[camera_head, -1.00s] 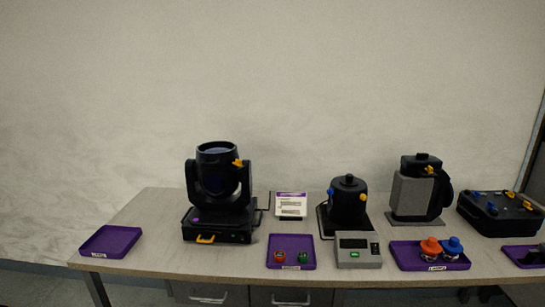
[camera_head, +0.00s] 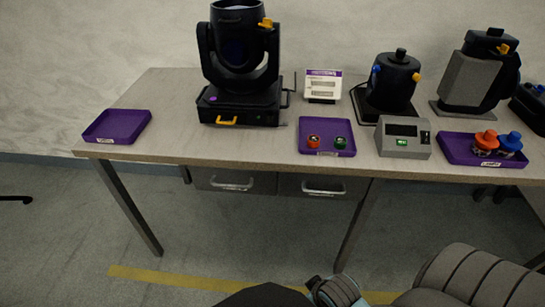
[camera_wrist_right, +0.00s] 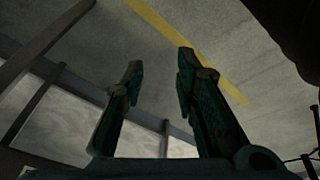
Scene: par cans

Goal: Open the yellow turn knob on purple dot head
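The black moving head light with a purple dot (camera_head: 212,98) on its base stands on the table at the left of the head view. Its yellow turn knob (camera_head: 266,23) sits on the upper right of its yoke, beside the barrel. A yellow latch (camera_head: 226,120) is on the front of its base. My right gripper (camera_wrist_right: 158,70) shows in the right wrist view with its two fingers apart and nothing between them. It is away from the light, with floor and table legs beyond it. My left gripper is not in view.
On the table (camera_head: 180,150) are an empty purple tray (camera_head: 118,126), a purple tray (camera_head: 327,149) with red and green pieces, a grey meter box (camera_head: 403,138), and a tray (camera_head: 455,150) with orange and blue pieces. Other black fixtures (camera_head: 392,82) stand behind.

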